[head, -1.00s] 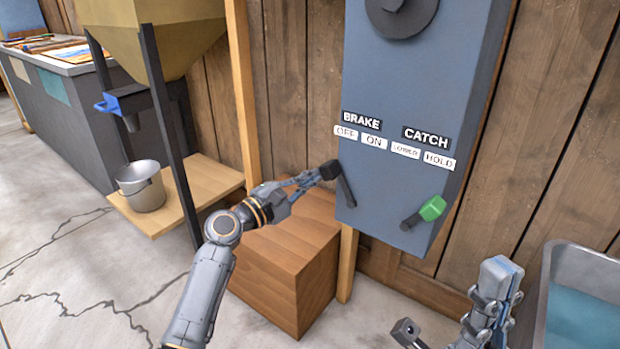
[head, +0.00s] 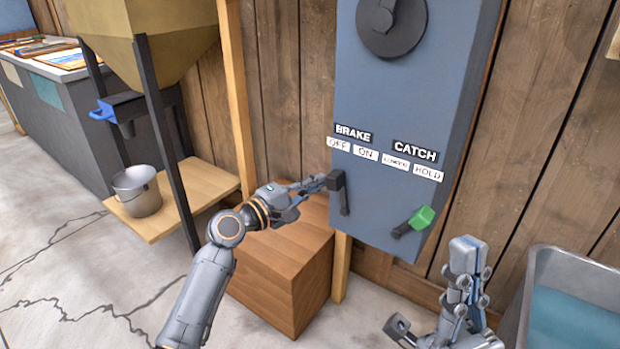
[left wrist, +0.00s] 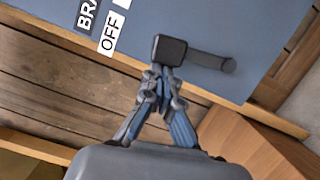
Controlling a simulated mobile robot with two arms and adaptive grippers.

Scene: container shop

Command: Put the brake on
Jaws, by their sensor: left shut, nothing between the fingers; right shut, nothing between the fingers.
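The brake lever is a dark lever with a black block-shaped knob (head: 335,181), under the BRAKE label on the blue-grey cabinet (head: 390,100). It stands nearly upright, its knob above its pivot, below the OFF and ON plates (head: 365,153). My left gripper (head: 318,184) is shut and empty, its fingertips at the left side of the knob. The left wrist view shows the fingertips (left wrist: 162,72) against the knob (left wrist: 169,50); I cannot tell how firmly they touch. My right gripper (head: 400,325) is shut and empty at the lower right, apart from the cabinet.
A green-handled catch lever (head: 421,217) leans right under the CATCH label. A wooden box (head: 285,265) stands below my left gripper. A metal basin (head: 570,265) is at the right. A bucket (head: 137,190) sits on a wooden shelf at the left.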

